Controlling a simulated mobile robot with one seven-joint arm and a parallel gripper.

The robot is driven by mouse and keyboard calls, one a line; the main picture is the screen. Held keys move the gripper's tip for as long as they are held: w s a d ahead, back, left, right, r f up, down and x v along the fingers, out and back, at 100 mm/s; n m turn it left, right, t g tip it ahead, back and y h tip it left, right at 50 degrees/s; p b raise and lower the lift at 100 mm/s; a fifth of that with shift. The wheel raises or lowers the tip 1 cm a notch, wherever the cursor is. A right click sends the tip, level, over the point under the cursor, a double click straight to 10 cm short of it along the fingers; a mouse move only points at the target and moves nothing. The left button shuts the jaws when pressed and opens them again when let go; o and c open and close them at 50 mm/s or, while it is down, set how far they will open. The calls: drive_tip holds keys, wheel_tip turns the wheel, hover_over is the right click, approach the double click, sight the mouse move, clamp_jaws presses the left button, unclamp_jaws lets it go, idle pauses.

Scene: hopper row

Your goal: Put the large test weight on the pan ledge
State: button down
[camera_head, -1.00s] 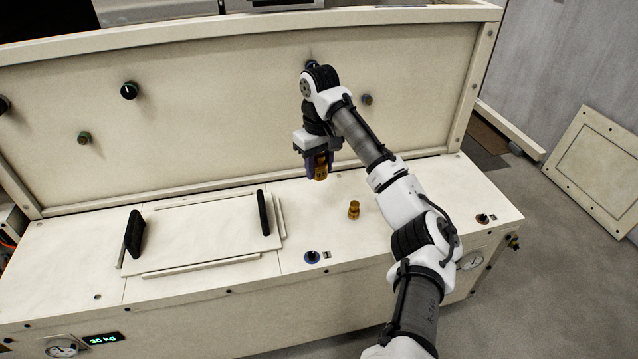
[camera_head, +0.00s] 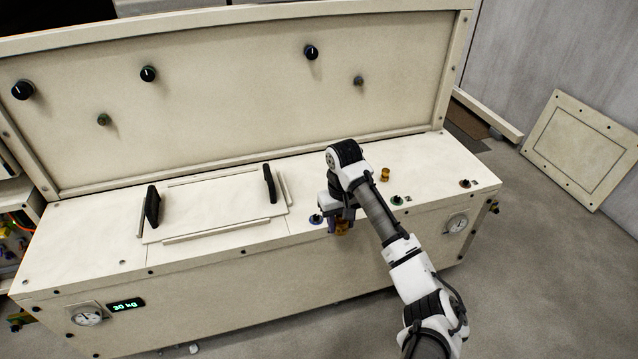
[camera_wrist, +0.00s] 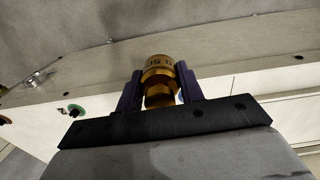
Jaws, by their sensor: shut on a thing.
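The large test weight, a brass cylinder with a narrower neck and stamped marks, is between the purple fingers of my gripper (camera_wrist: 160,92) in the wrist view (camera_wrist: 157,72). My gripper (camera_head: 338,226) is shut on it. In the head view the brass weight (camera_head: 342,228) hangs at the front edge of the cream cabinet top, partly hidden by my wrist. I cannot tell in these views which surface is the pan ledge. A smaller brass weight (camera_head: 385,175) stands upright on the cabinet top, right of my wrist.
A flat lid (camera_head: 215,205) with two black handles (camera_head: 152,208) lies on the cabinet top (camera_head: 75,240), left of my gripper. A tall back panel with knobs (camera_head: 311,52) rises behind. The front has gauges (camera_head: 87,315) and a display (camera_head: 126,305) reading 30 kg.

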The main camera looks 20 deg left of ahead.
drive_tip(key=s+d+f+m, duration=0.2)
drive_tip(key=s+d+f, duration=0.2)
drive_tip(key=f, duration=0.4)
drive_tip(key=s+d+f+m, duration=0.2)
drive_tip(key=s+d+f, duration=0.2)
drive_tip(key=f, duration=0.3)
drive_tip(key=s+d+f+m, duration=0.3)
drive_tip(key=s+d+f, duration=0.1)
drive_tip(key=f, duration=0.4)
drive_tip(key=shift+d+f, duration=0.2)
drive_tip(key=shift+f, duration=0.15)
